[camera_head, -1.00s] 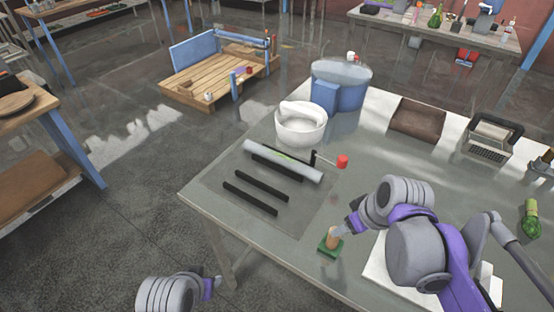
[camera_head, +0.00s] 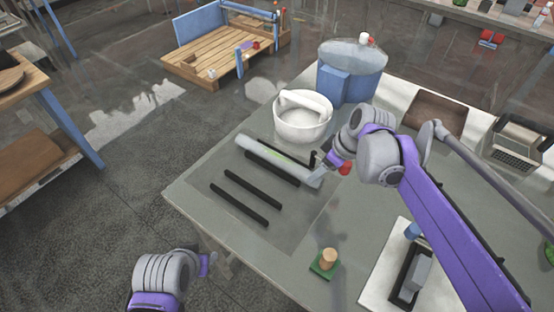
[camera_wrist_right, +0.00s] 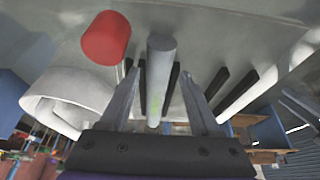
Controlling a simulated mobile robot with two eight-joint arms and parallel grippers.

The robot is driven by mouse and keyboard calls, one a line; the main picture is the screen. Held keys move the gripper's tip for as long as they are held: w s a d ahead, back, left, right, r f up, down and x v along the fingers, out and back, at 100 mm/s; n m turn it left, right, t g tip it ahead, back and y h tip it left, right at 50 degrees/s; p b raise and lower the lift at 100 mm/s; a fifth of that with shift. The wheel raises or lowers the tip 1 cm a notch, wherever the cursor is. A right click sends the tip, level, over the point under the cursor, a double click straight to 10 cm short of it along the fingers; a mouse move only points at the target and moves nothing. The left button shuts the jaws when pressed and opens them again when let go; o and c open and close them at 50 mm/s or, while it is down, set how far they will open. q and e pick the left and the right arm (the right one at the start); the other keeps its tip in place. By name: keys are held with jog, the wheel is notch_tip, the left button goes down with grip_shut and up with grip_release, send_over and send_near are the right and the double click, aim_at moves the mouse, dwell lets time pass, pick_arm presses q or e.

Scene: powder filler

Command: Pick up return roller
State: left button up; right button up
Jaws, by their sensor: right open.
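The return roller appears to be the grey cylinder (camera_head: 268,153) with a green mark, lying on the grey mat beside black bars (camera_head: 238,198). In the right wrist view the roller (camera_wrist_right: 160,70) runs lengthwise between the spread fingers of my right gripper (camera_wrist_right: 160,80). The gripper is open; I cannot tell whether it touches the roller. In the head view my right gripper (camera_head: 318,174) is at the roller's right end, partly hiding it. My left gripper (camera_head: 206,264) is off the table's front left edge, too small to judge its jaws.
A crank with a red handle (camera_head: 345,168) is close to my right gripper. A wooden-handled stamp (camera_head: 328,257) sits on a green base in front.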

jog(key=x, duration=0.5)
jog(key=shift+f, duration=0.25)
jog(key=shift+d, duration=0.1)
grip_shut()
